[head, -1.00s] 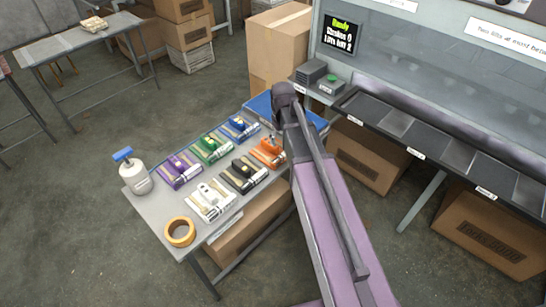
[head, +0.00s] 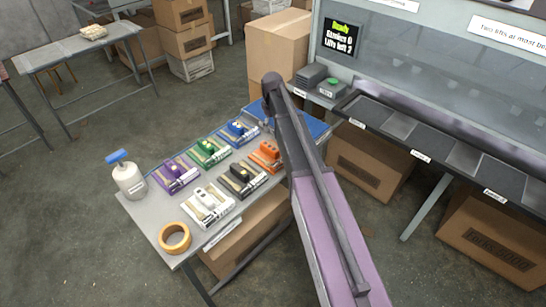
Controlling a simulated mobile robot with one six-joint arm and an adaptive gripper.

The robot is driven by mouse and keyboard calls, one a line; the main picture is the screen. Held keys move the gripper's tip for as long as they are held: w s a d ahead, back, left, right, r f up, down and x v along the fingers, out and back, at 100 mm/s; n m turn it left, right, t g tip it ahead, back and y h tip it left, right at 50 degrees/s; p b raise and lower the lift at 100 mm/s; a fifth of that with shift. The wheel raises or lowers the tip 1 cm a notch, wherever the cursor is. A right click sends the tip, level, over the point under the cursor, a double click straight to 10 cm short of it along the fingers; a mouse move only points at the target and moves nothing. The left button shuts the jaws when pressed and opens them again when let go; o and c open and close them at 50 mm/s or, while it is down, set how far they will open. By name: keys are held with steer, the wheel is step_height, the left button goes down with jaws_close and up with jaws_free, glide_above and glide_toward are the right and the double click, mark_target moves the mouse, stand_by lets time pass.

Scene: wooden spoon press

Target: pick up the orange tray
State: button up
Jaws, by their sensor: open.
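The orange tray (head: 266,157) lies on the grey table near its right edge, at the end of the nearer row of trays. Pale sticks lie along it, and its orange top part shows. My gripper (head: 267,124) shows only in small part, just beyond the orange tray and in front of the blue mat. It is open and appears apart from the tray. My arm hides most of the gripper's surroundings on the right.
Purple (head: 175,177), green (head: 207,153), blue (head: 239,133), black (head: 240,180) and white (head: 207,206) trays share the table. A press bench (head: 400,150) stands right; cardboard boxes (head: 275,50) stand behind.

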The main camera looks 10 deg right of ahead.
mark_target(274, 149)
steer(key=shift+f, duration=0.15)
step_height(274, 149, down, 8)
steer(key=b, duration=0.8)
steer(key=shift+f, duration=0.2)
steer(key=shift+f+b, duration=0.1)
steer(key=shift+b, duration=0.3)
steer(key=f+b, duration=0.2)
steer(key=f, duration=0.1)
steer(key=shift+s+d+b, duration=0.2)
steer(key=shift+d+b, duration=0.05)
steer(key=shift+b, duration=0.15)
steer(key=shift+f+b, duration=1)
steer(key=shift+b, duration=0.05)
jaws_close()
